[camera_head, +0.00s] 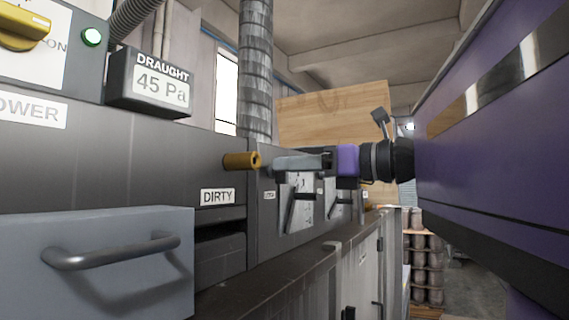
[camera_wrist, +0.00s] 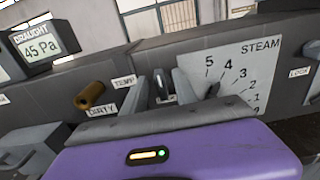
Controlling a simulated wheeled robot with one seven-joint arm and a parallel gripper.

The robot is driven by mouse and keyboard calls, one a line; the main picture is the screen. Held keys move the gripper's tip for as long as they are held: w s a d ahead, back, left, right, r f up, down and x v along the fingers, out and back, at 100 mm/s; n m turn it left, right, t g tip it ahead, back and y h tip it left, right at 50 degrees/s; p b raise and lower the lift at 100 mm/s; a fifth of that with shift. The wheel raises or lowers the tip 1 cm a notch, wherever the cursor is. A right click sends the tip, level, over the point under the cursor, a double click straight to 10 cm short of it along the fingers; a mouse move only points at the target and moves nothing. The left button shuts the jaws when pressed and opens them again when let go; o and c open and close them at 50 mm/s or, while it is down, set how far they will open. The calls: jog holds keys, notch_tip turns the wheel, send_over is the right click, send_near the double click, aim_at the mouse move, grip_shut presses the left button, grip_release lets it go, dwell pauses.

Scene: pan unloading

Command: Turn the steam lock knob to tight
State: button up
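My gripper (camera_head: 280,163) reaches left in front of the grey panel in the head view. Its two grey fingers show apart in the wrist view (camera_wrist: 162,90), with a small dark and metallic part visible in the gap; I cannot tell whether they touch it. A STEAM plate (camera_wrist: 232,75) with a number scale and a dark pointer is right of the fingers. A LOCK label (camera_wrist: 300,72) is at the right edge. A grey part above it (camera_wrist: 313,48), perhaps the lock knob, is cut off by the frame. Its setting cannot be read.
A brass peg (camera_head: 241,161) sticks out left of my gripper. A draught display (camera_head: 150,80) reads 45 Pa. A grey drawer (camera_head: 90,265) with a handle juts out at lower left. A metal pipe (camera_head: 256,65) rises behind. Dark levers (camera_head: 290,212) stand out below my gripper.

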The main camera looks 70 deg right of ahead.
jog(key=shift+c, duration=0.4)
grip_shut()
jog(key=shift+f+m+b, duration=0.15)
jog(key=shift+m+b, duration=0.25)
jog(key=shift+b, duration=0.2)
jog(key=shift+s+d+f+m+b, duration=0.1)
jog(key=shift+d+f+m+b, duration=0.1)
jog(key=shift+m+b, duration=2.65)
jog(key=shift+w+d+f+m+b, duration=0.1)
jog(key=shift+d+f+m+b, duration=0.1)
jog(key=shift+m+b, duration=2.6)
jog(key=shift+s+d+f+m+b, duration=0.1)
jog(key=shift+d+f+m+b, duration=0.1)
jog(key=shift+m+b, duration=2.65)
jog(key=shift+r+m, duration=0.1)
jog(key=shift+m, duration=0.2)
jog(key=shift+o, duration=0.4)
grip_release()
